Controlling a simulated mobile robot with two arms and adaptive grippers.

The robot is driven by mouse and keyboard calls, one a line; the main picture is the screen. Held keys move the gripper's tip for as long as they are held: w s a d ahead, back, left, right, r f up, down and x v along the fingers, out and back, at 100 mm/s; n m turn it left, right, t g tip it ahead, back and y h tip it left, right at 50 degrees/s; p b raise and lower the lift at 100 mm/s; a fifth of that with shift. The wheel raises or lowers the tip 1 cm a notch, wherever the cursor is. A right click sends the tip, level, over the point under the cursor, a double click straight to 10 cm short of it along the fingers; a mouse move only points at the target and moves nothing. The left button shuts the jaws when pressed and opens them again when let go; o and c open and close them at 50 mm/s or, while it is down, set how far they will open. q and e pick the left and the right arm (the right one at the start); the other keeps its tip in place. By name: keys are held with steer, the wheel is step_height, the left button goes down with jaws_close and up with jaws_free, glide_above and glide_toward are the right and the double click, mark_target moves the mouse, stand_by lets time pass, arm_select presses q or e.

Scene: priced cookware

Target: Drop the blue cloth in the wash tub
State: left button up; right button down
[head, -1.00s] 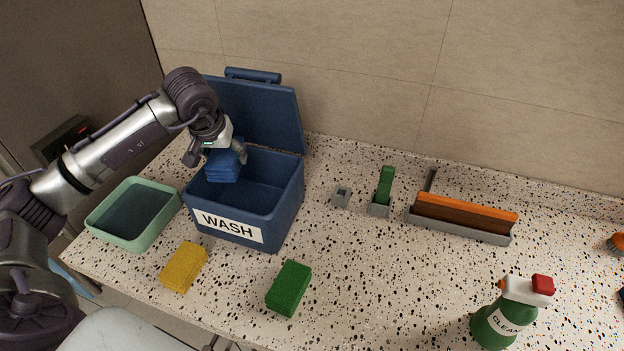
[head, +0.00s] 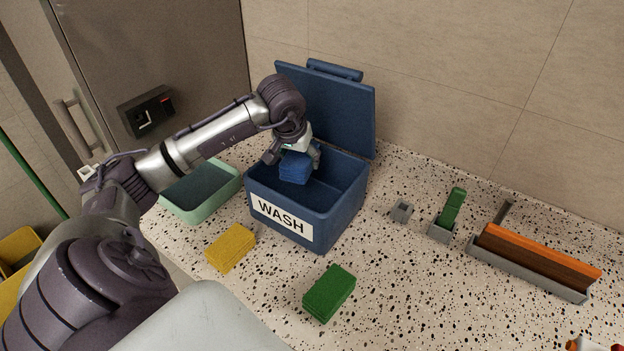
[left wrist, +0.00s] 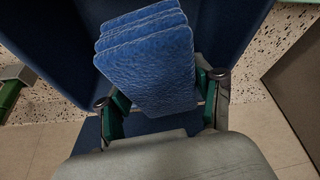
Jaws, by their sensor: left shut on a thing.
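The blue cloth (head: 295,168) is a folded stack held in my left gripper (head: 292,156). It also shows in the left wrist view (left wrist: 150,62), between the two green-padded fingers of the left gripper (left wrist: 163,100). The wash tub (head: 283,217) is a dark blue box with a white WASH label, its lid (head: 335,108) standing open at the back. The gripper and cloth are over the tub's opening, toward its left side. Whether the cloth touches the tub's inside is hard to tell. My right gripper is not in view.
A light green tray (head: 228,190) stands left of the tub.

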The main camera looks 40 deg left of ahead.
arm_select(q)
steer(key=o, duration=1.1)
steer(key=shift+r, duration=0.35)
steer(key=v, duration=1.1)
steer(key=shift+s+r, duration=0.15)
steer(key=shift+s, duration=0.05)
steer(key=shift+d, duration=0.1)
